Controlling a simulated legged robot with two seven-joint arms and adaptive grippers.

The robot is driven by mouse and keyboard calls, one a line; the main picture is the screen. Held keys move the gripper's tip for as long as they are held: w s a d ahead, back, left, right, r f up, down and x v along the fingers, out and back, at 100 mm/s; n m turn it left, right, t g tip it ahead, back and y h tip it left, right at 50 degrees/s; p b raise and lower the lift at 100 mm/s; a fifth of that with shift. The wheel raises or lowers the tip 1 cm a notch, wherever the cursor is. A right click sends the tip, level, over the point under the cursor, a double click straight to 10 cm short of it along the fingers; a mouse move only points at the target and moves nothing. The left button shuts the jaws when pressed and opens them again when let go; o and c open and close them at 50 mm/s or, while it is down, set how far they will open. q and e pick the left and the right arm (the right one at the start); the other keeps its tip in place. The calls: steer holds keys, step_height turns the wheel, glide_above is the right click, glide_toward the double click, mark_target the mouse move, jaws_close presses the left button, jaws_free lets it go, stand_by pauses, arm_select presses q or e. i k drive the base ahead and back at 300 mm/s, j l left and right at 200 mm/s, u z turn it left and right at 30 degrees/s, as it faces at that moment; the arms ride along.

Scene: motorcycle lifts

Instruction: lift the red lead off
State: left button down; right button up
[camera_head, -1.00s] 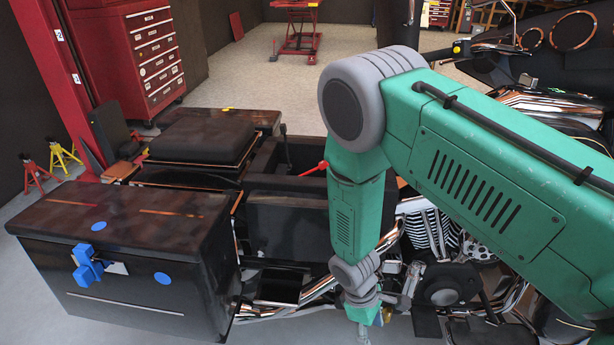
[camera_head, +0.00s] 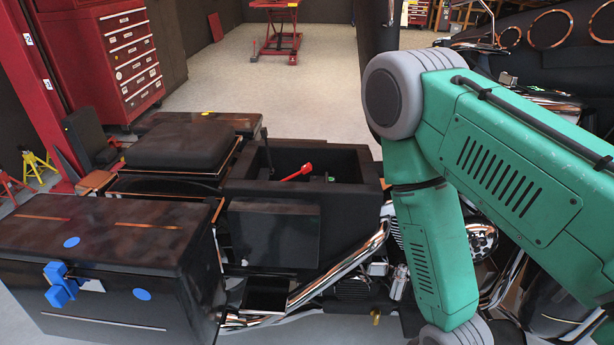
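The red lead (camera_head: 298,172) shows as a short red piece with a wider upper end. It lies tilted in the open black compartment (camera_head: 345,160) in the middle of the motorcycle. Its lower end is against the dark inside, and I cannot tell what it is fixed to. A small green spot shows to the right of it. My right arm comes in from the right, bent, with its forearm pointing down to the right of the compartment. My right gripper is below the picture's lower edge. My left gripper is not in view.
A black saddlebag (camera_head: 110,235) with a blue latch (camera_head: 60,285) is at the lower left. A black seat (camera_head: 182,147) is behind it. A red tool chest (camera_head: 125,60) stands at the back left, and a red lift (camera_head: 277,30) stands farther back. Open floor lies between them.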

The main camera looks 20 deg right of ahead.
mark_target(306, 168)
steer(key=i+l+z, duration=0.15)
steer(key=z, duration=0.2)
steer(key=i+l+z, duration=0.1)
steer(key=z, duration=0.3)
steer(key=i+z, duration=0.35)
steer(key=k, duration=0.1)
